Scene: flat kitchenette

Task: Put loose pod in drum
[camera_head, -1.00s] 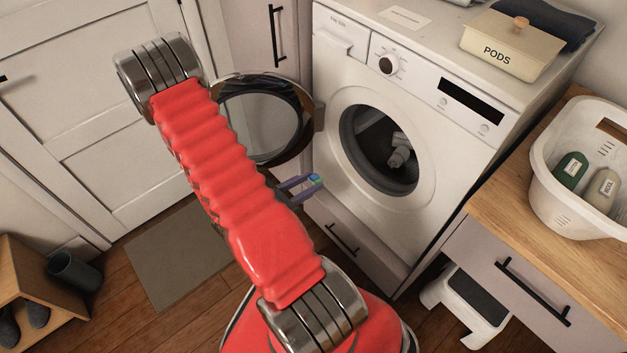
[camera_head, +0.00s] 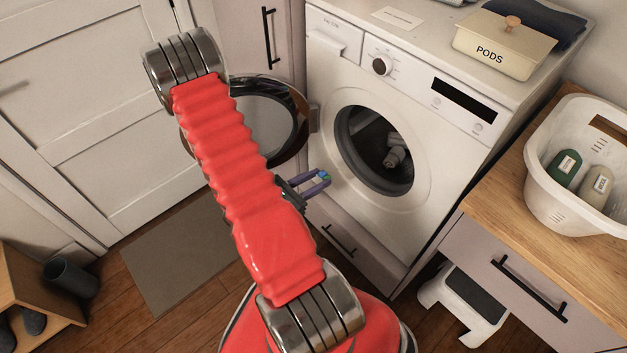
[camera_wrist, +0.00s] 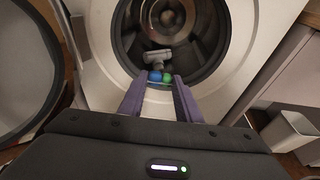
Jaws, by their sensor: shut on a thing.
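The loose pod (camera_head: 324,176), blue and green, is between the purple fingertips of my gripper (camera_head: 318,183), which is shut on it. The pod also shows in the wrist view (camera_wrist: 160,78), at the tips of the fingers (camera_wrist: 159,88). The washing machine (camera_head: 345,88) has its round door (camera_head: 297,148) swung open to the left. Its drum (camera_head: 372,135) is open and dark, with a grey crumpled item (camera_head: 395,157) inside. My gripper is in front of the machine, left of and below the opening in the head view. In the wrist view the pod lines up with the opening's lower part.
A box marked PODS (camera_head: 490,58) and dark folded cloth (camera_head: 545,22) are on top of the machine. A white basket (camera_head: 540,190) with bottles stands on the wooden counter at right. A step stool (camera_head: 470,305) is below. A grey mat (camera_head: 175,255) lies on the floor.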

